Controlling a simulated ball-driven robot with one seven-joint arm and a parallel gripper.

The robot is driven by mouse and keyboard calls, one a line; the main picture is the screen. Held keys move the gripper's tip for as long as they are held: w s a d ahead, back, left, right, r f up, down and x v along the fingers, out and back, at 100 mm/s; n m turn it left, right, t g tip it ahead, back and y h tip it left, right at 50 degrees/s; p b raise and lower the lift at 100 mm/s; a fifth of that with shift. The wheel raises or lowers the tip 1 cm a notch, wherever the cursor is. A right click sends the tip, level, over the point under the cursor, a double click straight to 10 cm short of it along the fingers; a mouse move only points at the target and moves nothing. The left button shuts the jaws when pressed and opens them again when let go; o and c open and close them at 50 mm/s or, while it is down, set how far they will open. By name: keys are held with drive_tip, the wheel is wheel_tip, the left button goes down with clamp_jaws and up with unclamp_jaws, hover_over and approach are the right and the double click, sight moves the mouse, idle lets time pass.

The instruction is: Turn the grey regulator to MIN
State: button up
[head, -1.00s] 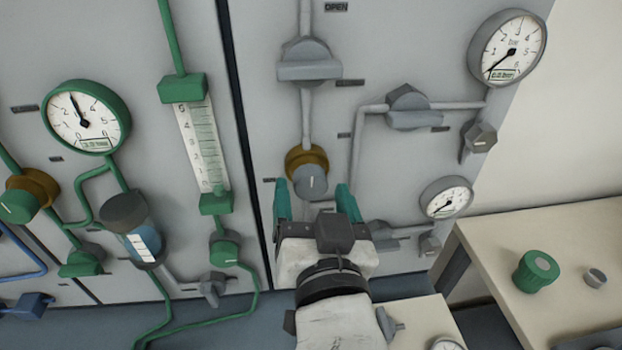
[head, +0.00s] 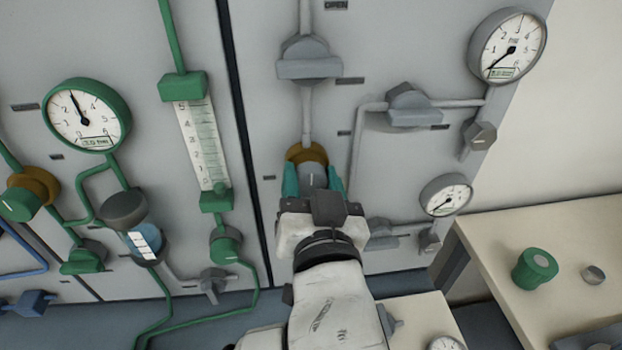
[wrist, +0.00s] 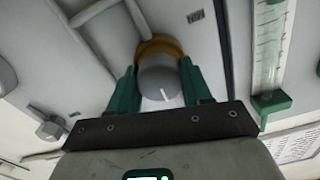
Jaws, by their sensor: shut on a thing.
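The grey regulator (head: 312,176) is a round grey knob with a white pointer line, on a brass-coloured collar (head: 307,152) fixed to the panel. In the head view its line points roughly up. My gripper (head: 312,182) has its teal fingers on both sides of the knob, shut on it. In the wrist view the grey regulator (wrist: 158,76) sits between the two fingers, and its white line slants toward the lower right. The fingers hide the knob's sides. I cannot read a MIN mark.
A grey pipe with a valve (head: 309,60) rises above the regulator. A green flow tube (head: 203,140) is to the left, and a grey dial gauge (head: 446,196) to the right. A table (head: 540,225) with a loose green knob (head: 535,269) stands at the right.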

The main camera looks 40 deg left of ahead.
drive_tip(key=shift+c, duration=1.4)
drive_tip(key=shift+n, duration=0.4)
drive_tip(key=n+p, duration=0.2)
drive_tip(key=n, duration=0.1)
drive_tip(key=shift+r, duration=0.1)
drive_tip(key=n+p, duration=0.1)
drive_tip(key=n, duration=0.4)
drive_tip(key=shift+p, duration=0.35)
drive_tip(key=n+p, duration=0.1)
drive_tip(key=n, duration=0.3)
drive_tip(key=shift+n+p, duration=0.3)
drive_tip(key=n+p, duration=0.1)
drive_tip(key=n, duration=0.3)
drive_tip(key=shift+a+n+p, duration=0.1)
drive_tip(key=shift+n+p, duration=0.2)
drive_tip(key=shift+n, duration=0.1)
drive_tip(key=shift+s, duration=0.1)
